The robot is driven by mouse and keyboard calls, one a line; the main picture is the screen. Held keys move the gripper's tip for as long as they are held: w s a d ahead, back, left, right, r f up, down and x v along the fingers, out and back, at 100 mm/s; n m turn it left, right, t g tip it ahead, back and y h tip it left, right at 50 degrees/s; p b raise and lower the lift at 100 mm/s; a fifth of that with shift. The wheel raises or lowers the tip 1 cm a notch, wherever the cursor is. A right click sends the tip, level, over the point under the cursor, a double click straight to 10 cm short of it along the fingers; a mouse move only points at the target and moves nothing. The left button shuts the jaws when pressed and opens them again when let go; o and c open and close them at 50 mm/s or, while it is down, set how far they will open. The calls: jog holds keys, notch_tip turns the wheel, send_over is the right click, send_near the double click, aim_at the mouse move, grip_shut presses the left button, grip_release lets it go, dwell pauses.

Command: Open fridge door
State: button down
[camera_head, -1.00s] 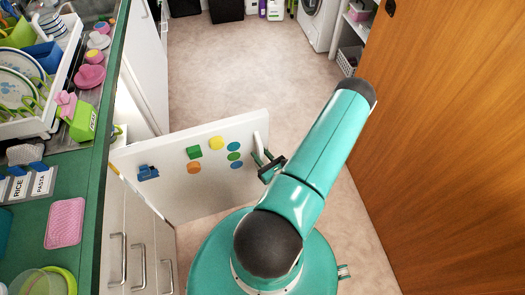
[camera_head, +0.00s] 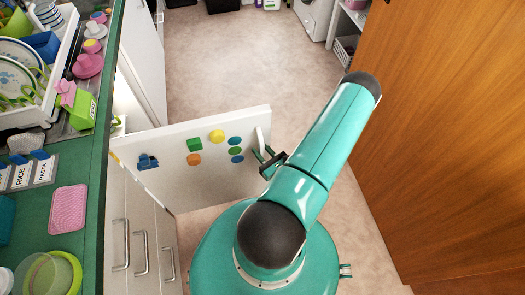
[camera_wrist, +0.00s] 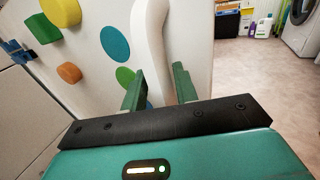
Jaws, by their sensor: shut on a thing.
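The fridge door (camera_head: 210,180) is a white panel with several coloured magnets, and it stands swung out from the counter into the aisle. Its white handle (camera_wrist: 152,45) is a vertical bar near the door's free edge, and it also shows in the head view (camera_head: 260,140). My gripper (camera_wrist: 159,85) has its two green fingers on either side of the handle, shut on it. The gripper also shows in the head view (camera_head: 265,157) at the door's free edge. The fridge interior is mostly hidden by the door and counter.
A green counter (camera_head: 80,160) with a dish rack (camera_head: 50,105), a pink mat (camera_head: 68,210) and jars runs along the left. Drawers (camera_head: 140,245) lie under it. A wooden door (camera_head: 460,130) bounds the right. Carpet (camera_head: 240,60) beyond the fridge door is clear.

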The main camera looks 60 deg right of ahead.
jog(key=c, duration=1.2)
grip_release()
jog(key=shift+w+a, duration=0.25)
jog(key=shift+a, duration=0.05)
jog(key=shift+o, duration=0.2)
jog(key=shift+s+d, duration=0.1)
jog(key=shift+s, duration=0.05)
jog(key=shift+s, duration=0.25)
jog(key=v, duration=1.3)
jog(key=shift+s, duration=0.15)
